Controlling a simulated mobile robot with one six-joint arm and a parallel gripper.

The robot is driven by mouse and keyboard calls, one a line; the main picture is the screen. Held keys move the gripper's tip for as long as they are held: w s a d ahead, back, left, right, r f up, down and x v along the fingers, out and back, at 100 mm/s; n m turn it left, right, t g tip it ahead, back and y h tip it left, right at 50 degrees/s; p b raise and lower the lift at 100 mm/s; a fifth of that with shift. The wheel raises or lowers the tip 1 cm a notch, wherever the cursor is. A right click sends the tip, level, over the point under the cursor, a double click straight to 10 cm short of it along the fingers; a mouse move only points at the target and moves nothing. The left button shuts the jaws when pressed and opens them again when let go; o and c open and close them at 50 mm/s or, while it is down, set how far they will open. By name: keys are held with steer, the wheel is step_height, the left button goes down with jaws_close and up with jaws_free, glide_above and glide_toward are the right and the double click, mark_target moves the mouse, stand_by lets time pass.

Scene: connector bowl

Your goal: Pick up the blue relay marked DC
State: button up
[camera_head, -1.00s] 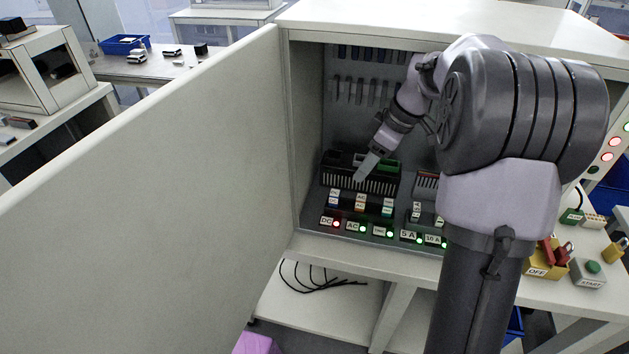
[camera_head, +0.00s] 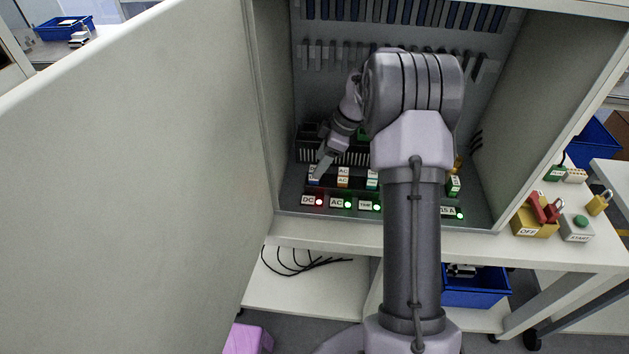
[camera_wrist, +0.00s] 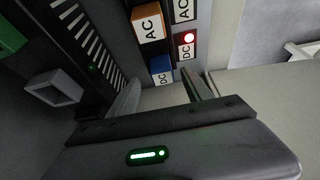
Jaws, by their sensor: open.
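The blue relay marked DC (camera_wrist: 161,68) sits in the relay row inside the cabinet, above the DC label (camera_wrist: 187,47) with its lit red lamp. In the head view the relay (camera_head: 313,181) is partly hidden by my gripper (camera_head: 318,170), which is at the left end of the row. In the wrist view my gripper (camera_wrist: 160,90) is open, one finger to each side and slightly short of the relay. Nothing is between the fingers. Whether a finger touches the relay, I cannot tell.
An orange relay marked AC (camera_wrist: 148,23) stands beside the blue one. A black slotted duct (camera_head: 352,152) runs behind the row. The open cabinet door (camera_head: 140,180) is to the left. A yellow OFF box (camera_head: 535,225) and START button (camera_head: 579,226) are outside at right.

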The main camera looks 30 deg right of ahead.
steer(key=b+x, duration=0.1)
steer(key=x, duration=0.3)
steer(key=shift+s+a+f+b, duration=0.1)
steer(key=shift+a+f+b, duration=0.15)
steer(key=shift+b, duration=0.15)
steer(key=shift+r, duration=0.25)
steer(key=shift+c, duration=0.7)
jaws_close()
